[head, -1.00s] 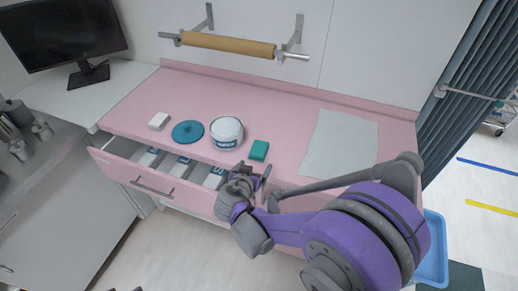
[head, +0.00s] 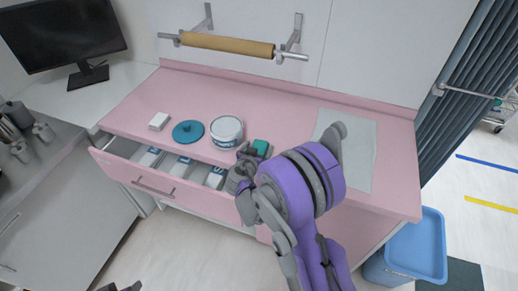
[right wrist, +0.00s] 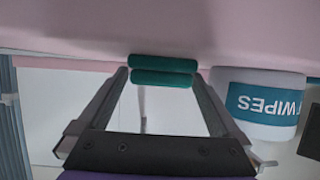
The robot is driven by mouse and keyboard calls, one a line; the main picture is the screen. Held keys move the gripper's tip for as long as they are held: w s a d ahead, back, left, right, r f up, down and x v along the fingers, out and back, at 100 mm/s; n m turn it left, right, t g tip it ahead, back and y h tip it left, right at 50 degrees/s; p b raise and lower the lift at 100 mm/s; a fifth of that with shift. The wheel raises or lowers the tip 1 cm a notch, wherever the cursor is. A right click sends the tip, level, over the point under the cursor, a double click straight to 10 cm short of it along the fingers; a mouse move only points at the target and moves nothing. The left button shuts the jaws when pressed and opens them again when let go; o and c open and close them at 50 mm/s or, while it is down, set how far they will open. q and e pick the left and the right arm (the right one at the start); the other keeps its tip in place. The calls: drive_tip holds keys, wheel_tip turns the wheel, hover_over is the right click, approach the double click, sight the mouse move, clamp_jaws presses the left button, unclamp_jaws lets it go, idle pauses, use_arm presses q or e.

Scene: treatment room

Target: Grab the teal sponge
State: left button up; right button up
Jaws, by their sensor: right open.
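The teal sponge (head: 260,146) lies on the pink counter near its front edge, right of the white tub. My right gripper (head: 247,156) is at the counter's front edge, close to the sponge and partly hidden by its own arm. In the right wrist view the gripper (right wrist: 161,78) is open. The sponge (right wrist: 163,69) shows there as a teal block at the fingertips, in the gap between them. It is not clamped; I cannot tell how deep it sits between the fingers. Small dark parts at the bottom left edge of the head view may be my left gripper.
The white wipes tub (head: 226,132) stands close beside the sponge; it also shows in the right wrist view (right wrist: 257,98). A blue lid (head: 188,131), a white block (head: 159,121) and a pale sheet (head: 350,150) lie on the counter (head: 270,100). An open drawer (head: 150,181) juts out below.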

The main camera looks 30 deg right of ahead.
drive_tip(key=shift+w+d+f, duration=0.25)
drive_tip(key=shift+w+d, duration=0.05)
drive_tip(key=shift+s+r, duration=0.1)
drive_tip(key=shift+c, duration=0.3)
drive_tip(key=c, duration=1.3)
drive_tip(key=shift+o, duration=0.2)
